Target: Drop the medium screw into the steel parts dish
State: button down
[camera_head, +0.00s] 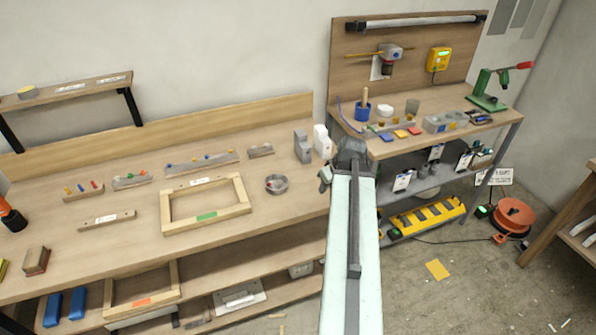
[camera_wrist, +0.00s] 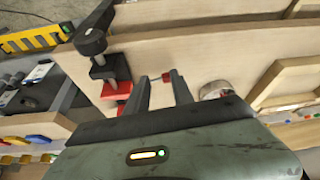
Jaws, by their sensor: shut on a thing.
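My gripper (camera_wrist: 158,77) shows in the wrist view with its two fingers close together around a small red thing (camera_wrist: 167,76). This may be the head of the medium screw; its shank cannot be made out. In the head view my gripper (camera_head: 350,158) is at the far end of my arm, near the right end of the long bench. The steel parts dish (camera_head: 276,184) stands on that bench, to the left of my gripper. The dish also shows in the wrist view (camera_wrist: 216,90), right of the fingers. A small reddish spot shows in the dish.
A dark clamp (camera_wrist: 110,70) with red pads is left of the fingers in the wrist view. A wooden frame (camera_head: 205,203) lies left of the dish. Grey blocks (camera_head: 303,146) stand behind it. Racks with coloured pegs (camera_head: 200,163) line the bench back.

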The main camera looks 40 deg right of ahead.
aim_at(274, 187)
jog(key=u, duration=0.05)
jog(key=k, duration=0.35)
jog(key=z, duration=1.3)
jog(key=k, duration=0.4)
jog(key=u, duration=1.3)
jog(key=i, duration=1)
jog(key=u, duration=0.05)
